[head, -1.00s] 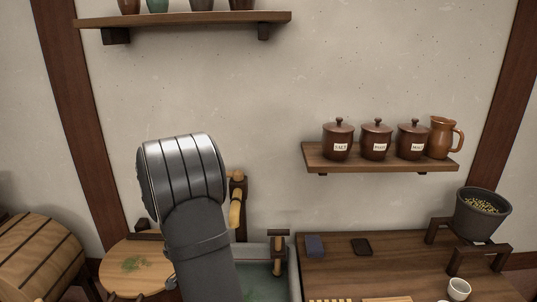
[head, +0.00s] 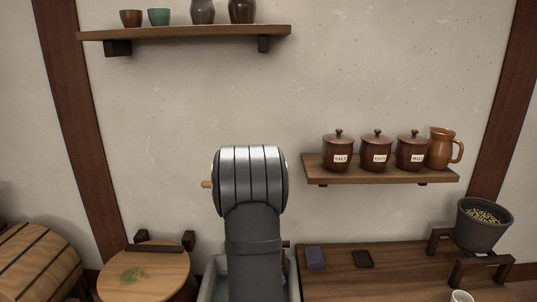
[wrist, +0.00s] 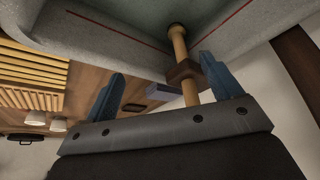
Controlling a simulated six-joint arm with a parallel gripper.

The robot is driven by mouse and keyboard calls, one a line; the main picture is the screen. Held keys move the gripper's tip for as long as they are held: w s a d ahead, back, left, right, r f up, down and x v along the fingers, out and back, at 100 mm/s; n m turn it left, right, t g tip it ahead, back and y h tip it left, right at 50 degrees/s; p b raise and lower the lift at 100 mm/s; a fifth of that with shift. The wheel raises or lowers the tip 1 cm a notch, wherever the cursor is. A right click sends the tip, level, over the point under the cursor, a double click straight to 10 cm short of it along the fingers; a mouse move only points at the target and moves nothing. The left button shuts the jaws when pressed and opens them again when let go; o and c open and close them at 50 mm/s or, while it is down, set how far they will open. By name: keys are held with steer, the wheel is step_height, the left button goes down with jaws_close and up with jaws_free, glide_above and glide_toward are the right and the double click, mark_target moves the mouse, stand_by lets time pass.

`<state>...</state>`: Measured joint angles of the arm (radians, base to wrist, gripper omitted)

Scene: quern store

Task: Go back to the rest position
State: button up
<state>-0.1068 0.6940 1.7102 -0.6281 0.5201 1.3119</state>
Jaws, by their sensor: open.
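My arm (head: 252,245) stands upright in the middle of the head view, in front of the trough, and hides my gripper there. In the wrist view my gripper (wrist: 161,86) shows two blue fingers spread wide apart. No object is clamped in them. A wooden rod (wrist: 180,48) with a dark collar shows beside the right finger; I cannot tell whether it touches it. The grey trough (wrist: 95,22) with a red line fills the top of the wrist view; its edge also shows in the head view (head: 209,284).
A wooden counter (head: 400,277) at right holds a blue block (head: 315,258), a dark block (head: 362,258), a white cup (head: 461,297) and a grain pot (head: 483,224) on a stand. A round wooden lid (head: 145,275) is at left. Shelves hold lidded jars (head: 376,152) and pots (head: 242,11).

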steer(key=shift+m, duration=0.3)
steer(key=d, duration=0.2)
steer(key=w+d, duration=0.1)
steer(key=d, duration=0.4)
steer(key=shift+w+d+r, duration=0.1)
steer(key=shift+w+d, duration=0.15)
steer(key=shift+w, duration=0.1)
steer(key=s+a, duration=0.3)
steer(key=a, duration=0.7)
steer(key=s+a, duration=0.4)
steer(key=a, duration=0.6)
steer(key=shift+n, duration=0.4)
